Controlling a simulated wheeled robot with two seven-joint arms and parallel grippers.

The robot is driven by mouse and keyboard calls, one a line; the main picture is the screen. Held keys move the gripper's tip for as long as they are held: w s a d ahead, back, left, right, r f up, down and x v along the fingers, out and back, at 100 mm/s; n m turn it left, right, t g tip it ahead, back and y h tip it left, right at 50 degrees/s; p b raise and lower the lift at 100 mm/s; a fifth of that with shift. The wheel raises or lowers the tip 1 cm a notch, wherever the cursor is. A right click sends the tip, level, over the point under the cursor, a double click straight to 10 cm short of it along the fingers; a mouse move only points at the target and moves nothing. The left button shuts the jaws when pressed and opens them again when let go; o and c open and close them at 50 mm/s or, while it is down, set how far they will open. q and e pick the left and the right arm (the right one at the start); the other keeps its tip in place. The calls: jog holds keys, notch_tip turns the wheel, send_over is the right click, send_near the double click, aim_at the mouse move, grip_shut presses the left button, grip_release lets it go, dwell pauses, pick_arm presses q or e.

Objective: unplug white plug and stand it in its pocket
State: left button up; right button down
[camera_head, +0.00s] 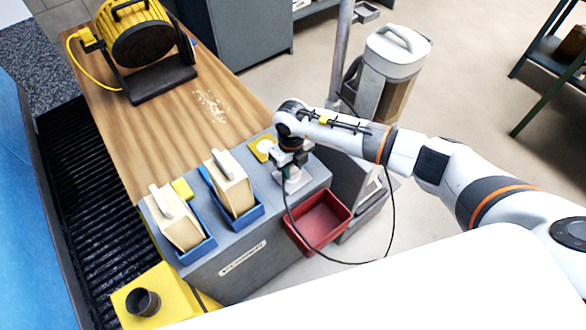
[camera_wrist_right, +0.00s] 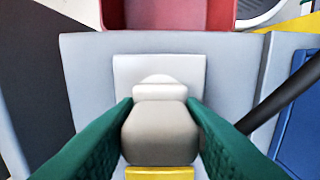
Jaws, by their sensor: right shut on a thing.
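My right gripper (camera_head: 288,160) is over the right end of the grey box, pointing down. In the right wrist view its two green fingers (camera_wrist_right: 160,130) are shut on the pale plug (camera_wrist_right: 160,136), one on each side. The plug is in front of a white plate (camera_wrist_right: 185,72) on the box; the plate also shows under the gripper in the head view (camera_head: 294,183). Whether the plug is seated in the plate or just off it, I cannot tell. I cannot make out a pocket for certain. My left gripper is not in view.
A red bin (camera_head: 318,222) hangs on the box's front. Two cream blocks (camera_head: 176,220) (camera_head: 232,185) stand in blue trays to the left. A yellow pad (camera_head: 262,148) lies behind the gripper. A black cable (camera_head: 391,215) loops below my right arm. The wooden top (camera_head: 160,125) has free room.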

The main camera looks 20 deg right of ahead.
jog(key=shift+r+p, duration=1.7)
jog(key=shift+r, duration=0.7)
jog(key=shift+r+p, duration=1.05)
jog(key=shift+r, duration=0.45)
